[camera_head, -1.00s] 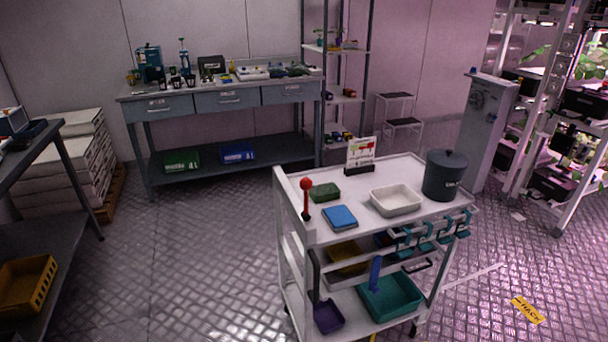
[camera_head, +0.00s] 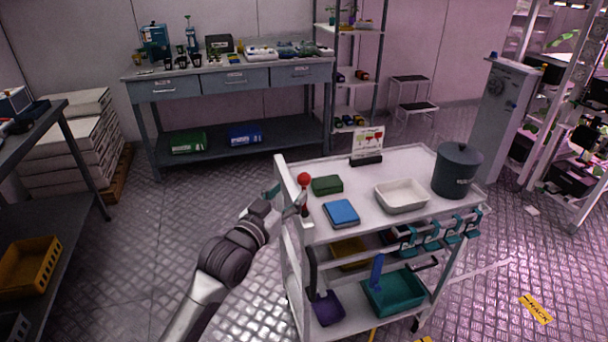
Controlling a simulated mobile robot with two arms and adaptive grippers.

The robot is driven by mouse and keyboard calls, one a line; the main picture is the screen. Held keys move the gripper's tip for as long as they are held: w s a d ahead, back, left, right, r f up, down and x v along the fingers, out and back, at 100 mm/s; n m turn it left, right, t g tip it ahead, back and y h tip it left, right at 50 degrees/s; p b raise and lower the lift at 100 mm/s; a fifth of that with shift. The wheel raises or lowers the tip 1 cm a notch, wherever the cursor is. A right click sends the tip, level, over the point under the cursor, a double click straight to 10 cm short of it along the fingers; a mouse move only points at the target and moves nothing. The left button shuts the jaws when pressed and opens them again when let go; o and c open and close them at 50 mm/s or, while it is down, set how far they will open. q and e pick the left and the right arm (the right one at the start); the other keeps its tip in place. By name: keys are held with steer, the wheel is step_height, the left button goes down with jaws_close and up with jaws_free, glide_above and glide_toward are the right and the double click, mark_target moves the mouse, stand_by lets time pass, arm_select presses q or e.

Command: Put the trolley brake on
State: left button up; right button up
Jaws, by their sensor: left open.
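The white trolley (camera_head: 320,226) stands at the centre right with its near left corner towards me. The brake lever, with a red ball knob (camera_head: 303,179) on a dark red stem, stands upright at the trolley's left end. My left gripper (camera_head: 299,200) has come in from the lower left and is open, with its fingers at the lever just below the knob. Whether the fingers touch the stem I cannot tell. My right gripper is not in view.
On the trolley top are a green box (camera_head: 327,185), a blue box (camera_head: 341,213), a white tray (camera_head: 402,208), a dark lidded bin (camera_head: 456,170) and a sign (camera_head: 367,143). A workbench (camera_head: 230,74) stands behind. Floor left of the trolley is clear.

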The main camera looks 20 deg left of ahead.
mark_target(301, 180)
arm_select(q)
steer(key=w, duration=0.2)
steer(key=w+d, duration=0.1)
steer(key=w, duration=0.5)
steer(key=shift+d+p, duration=0.25)
steer(key=shift+p, duration=0.05)
steer(key=shift+c, duration=0.2)
jaws_close()
